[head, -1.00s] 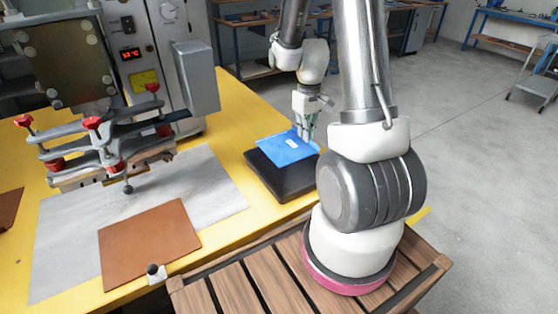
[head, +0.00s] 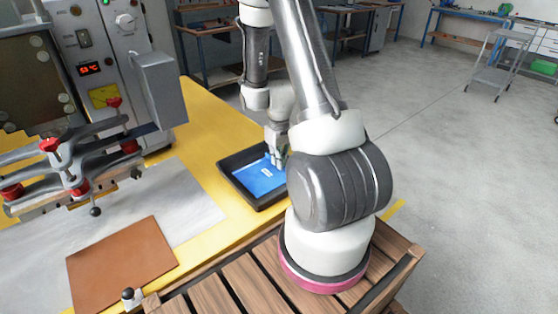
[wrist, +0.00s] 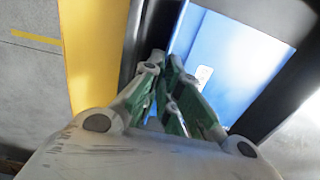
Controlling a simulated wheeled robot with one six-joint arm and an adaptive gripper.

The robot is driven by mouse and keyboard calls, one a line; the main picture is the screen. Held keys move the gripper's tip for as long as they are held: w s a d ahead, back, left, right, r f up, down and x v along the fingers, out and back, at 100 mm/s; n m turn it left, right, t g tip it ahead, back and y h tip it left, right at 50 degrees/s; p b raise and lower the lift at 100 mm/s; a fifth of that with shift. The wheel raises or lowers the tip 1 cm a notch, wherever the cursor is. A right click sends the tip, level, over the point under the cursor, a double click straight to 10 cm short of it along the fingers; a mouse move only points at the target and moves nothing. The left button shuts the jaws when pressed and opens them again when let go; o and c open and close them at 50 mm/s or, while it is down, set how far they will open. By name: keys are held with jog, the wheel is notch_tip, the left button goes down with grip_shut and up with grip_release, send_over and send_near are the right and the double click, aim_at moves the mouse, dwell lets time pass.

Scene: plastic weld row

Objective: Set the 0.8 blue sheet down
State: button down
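The blue sheet (head: 256,180) with a small white label lies within the black tray (head: 229,186) on the yellow table, its far edge at my fingers. My gripper (head: 277,163) points down at the far right part of the tray. In the wrist view my gripper (wrist: 166,62) has its fingertips close together at the edge of the blue sheet (wrist: 228,55), and they look shut on it. The fingers hide part of the sheet there. I cannot tell whether the whole sheet rests on the tray floor.
A welding press with red knobs (head: 50,145) stands to the left, with a grey control box (head: 160,88) jutting over the table. A brown sheet (head: 120,262) lies on a grey mat (head: 196,210). Yellow table (head: 205,125) is bare behind the tray.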

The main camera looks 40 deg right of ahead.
jog(key=shift+f, duration=0.1)
jog(key=c, duration=1.9)
grip_release()
notch_tip(320, 180, up, 20)
jog(key=s+a+t, duration=0.1)
jog(key=s+a, duration=0.1)
jog(key=a, duration=0.1)
jog(key=s+a+r+t, duration=0.1)
jog(key=s+a+r, duration=0.1)
jog(key=s+r, duration=0.2)
jog(key=s+a+r+t, duration=0.1)
jog(key=s+a+r, duration=0.1)
jog(key=s+r, duration=0.3)
jog(key=s+a+r+t, duration=0.1)
jog(key=s+a+r, duration=0.2)
jog(key=s+r, duration=0.2)
jog(key=shift+s+a+r, duration=0.1)
jog(key=shift+s+r, duration=0.05)
jog(key=shift+s, duration=0.2)
